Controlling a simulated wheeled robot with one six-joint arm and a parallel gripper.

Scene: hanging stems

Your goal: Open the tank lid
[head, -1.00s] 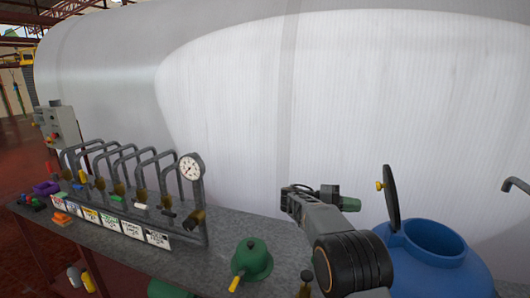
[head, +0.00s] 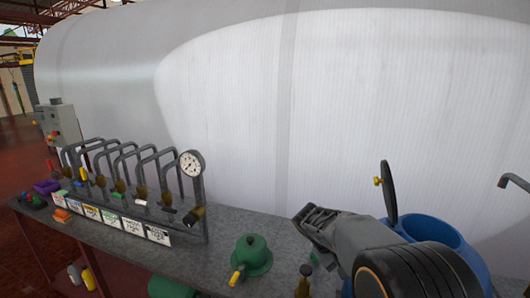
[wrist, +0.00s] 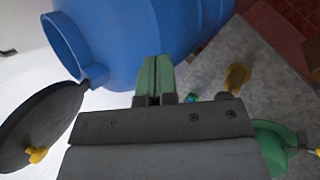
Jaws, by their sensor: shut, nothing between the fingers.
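The blue tank (head: 438,236) stands at the right end of the bench in the head view, partly hidden behind my arm. Its dark round lid (head: 389,192) stands upright at the rim, swung open, with a yellow knob (head: 377,181) on its face. The wrist view shows the tank (wrist: 150,35) with its open mouth at left, and the lid (wrist: 38,125) with its yellow knob at lower left. My gripper (wrist: 153,62) has green fingers, shut and empty, overlapping the tank's side in that picture; contact cannot be told. The fingers are hidden in the head view.
A pipe rack (head: 140,200) with valves and a gauge (head: 191,163) stands on the grey bench (head: 225,232) at left. A green dome with a yellow handle (head: 250,257) and a small brass post (head: 305,275) are near the front edge. A large white cylinder fills the back.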

